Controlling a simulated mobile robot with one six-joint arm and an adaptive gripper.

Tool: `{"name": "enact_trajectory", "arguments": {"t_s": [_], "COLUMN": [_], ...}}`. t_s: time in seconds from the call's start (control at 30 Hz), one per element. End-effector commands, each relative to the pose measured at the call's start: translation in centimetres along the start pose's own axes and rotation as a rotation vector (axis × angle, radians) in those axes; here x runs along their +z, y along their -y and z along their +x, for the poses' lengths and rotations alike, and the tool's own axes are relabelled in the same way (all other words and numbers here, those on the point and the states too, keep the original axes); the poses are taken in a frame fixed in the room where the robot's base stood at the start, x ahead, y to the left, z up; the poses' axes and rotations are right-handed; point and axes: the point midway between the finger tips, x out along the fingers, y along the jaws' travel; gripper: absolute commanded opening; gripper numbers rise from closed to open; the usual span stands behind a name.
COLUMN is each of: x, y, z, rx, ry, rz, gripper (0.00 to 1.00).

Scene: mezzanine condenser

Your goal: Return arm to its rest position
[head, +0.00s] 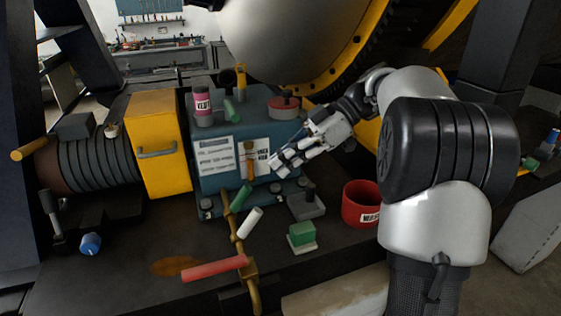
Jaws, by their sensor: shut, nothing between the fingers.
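My gripper (279,167) is at the end of my arm, which reaches in from the right in the head view. Its fingers point left and slightly down, in front of the right part of the blue machine box (230,140). The fingers are shut and hold nothing. I cannot tell how far the fingertips are from the box and its white labels (216,158). My arm hides part of the large yellow-rimmed wheel (357,50) behind it.
A red container (359,206) stands close below my forearm. A green block (301,234), a grey block (306,205), a white cylinder (250,221) and a red-handled lever (215,268) are at the front. A yellow cabinet (158,145) and a ribbed motor (98,165) stand left.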

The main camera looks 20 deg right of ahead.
Motion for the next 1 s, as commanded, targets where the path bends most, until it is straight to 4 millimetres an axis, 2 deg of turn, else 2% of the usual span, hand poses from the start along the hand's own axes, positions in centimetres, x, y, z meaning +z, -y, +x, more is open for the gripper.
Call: {"name": "enact_trajectory", "arguments": {"t_s": [0.23, 0.37, 0.53, 0.67, 0.8, 0.9, 1.0], "x": [-0.2, -0.6, 0.0, 2.0, 5.3, 8.1, 10.8], "y": [0.3, 2.2, 7.8, 12.6, 17.4, 20.2, 22.2], "z": [0.3, 2.1, 6.4, 9.0, 11.1, 12.3, 13.2], "rx": [0.000, 0.013, 0.108, 0.253, 0.455, 0.609, 0.746], "ry": [0.010, 0.089, 0.284, 0.412, 0.489, 0.496, 0.468], "rz": [0.015, 0.123, 0.403, 0.608, 0.781, 0.876, 0.943], "gripper": [0.00, 0.00, 0.00, 0.00, 0.00, 0.00, 0.00]}}
